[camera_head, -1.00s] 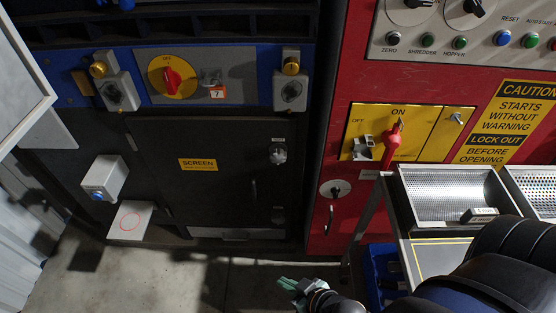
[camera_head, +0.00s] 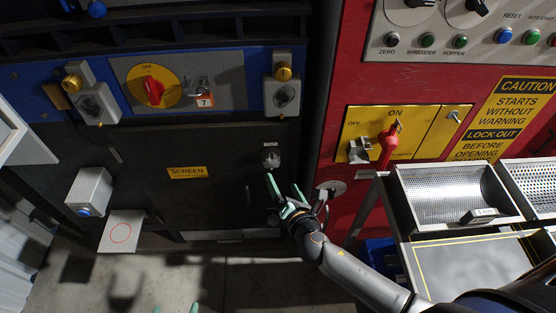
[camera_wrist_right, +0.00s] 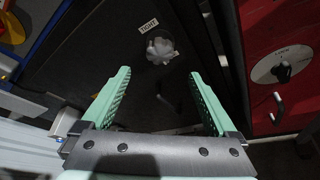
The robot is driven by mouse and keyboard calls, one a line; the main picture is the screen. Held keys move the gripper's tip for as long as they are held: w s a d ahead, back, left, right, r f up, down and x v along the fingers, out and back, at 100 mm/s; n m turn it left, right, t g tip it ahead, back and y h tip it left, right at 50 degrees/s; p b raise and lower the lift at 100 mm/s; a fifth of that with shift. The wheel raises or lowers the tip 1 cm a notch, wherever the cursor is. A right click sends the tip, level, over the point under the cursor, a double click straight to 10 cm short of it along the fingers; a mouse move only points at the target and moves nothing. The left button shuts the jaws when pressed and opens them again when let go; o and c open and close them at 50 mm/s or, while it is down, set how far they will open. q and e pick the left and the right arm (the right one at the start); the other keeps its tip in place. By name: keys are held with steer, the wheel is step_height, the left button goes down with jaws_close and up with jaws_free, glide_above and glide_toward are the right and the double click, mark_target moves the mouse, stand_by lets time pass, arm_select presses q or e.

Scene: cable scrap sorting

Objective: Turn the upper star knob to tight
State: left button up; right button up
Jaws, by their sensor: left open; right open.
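The upper star knob (camera_head: 271,158) is a small grey lobed knob on the dark screen door, just below a small pale label. In the right wrist view the star knob (camera_wrist_right: 160,50) sits beneath a label reading TIGHT (camera_wrist_right: 149,25). My right gripper (camera_head: 283,184) is open and empty, just below the knob in the head view. In the wrist view its green fingers (camera_wrist_right: 160,74) stand apart, with the knob beyond and between them, not touching. My left gripper (camera_head: 177,309) shows only two green fingertips at the bottom edge, apart and empty.
A red cabinet (camera_head: 335,140) with a red-handled switch (camera_head: 388,146) stands right of the door. Metal trays (camera_head: 440,192) sit on a stand at the right. A grey box (camera_head: 90,190) with a blue button juts out at the left. Bare floor lies below.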

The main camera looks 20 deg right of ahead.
mark_target(272, 165)
steer(key=b+x, duration=0.2)
steer(key=x, duration=0.9)
steer(key=shift+w+a+f, duration=0.1)
steer(key=shift+w+f, duration=0.1)
steer(key=shift+w, duration=0.1)
steer(key=shift+c, duration=0.2)
steer(key=c, duration=1.3)
steer(key=shift+b, duration=0.3)
steer(key=shift+c, duration=0.2)
